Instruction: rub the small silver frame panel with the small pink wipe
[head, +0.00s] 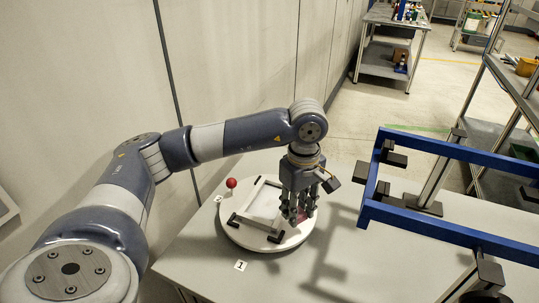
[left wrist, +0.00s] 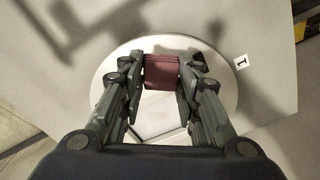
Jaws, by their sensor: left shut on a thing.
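The small silver frame panel (head: 262,204) lies on a round white turntable (head: 240,236) on the grey table. It has a pale face and a silver edge with dark corner pieces. My left gripper (head: 297,217) points down over the panel's right part and is shut on the small pink wipe (head: 301,214). In the left wrist view the wipe (left wrist: 161,72) sits between the two fingers, with the panel's bright face (left wrist: 155,122) below it. I cannot tell whether the wipe touches the panel. The fingers hide part of the panel. My right gripper is not in view.
A red ball on a stand (head: 231,183) is at the turntable's left edge. A label marked 1 (head: 240,265) lies on the table in front. A blue frame on metal posts (head: 450,232) stands at the right. The table between is clear. Shelves stand behind.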

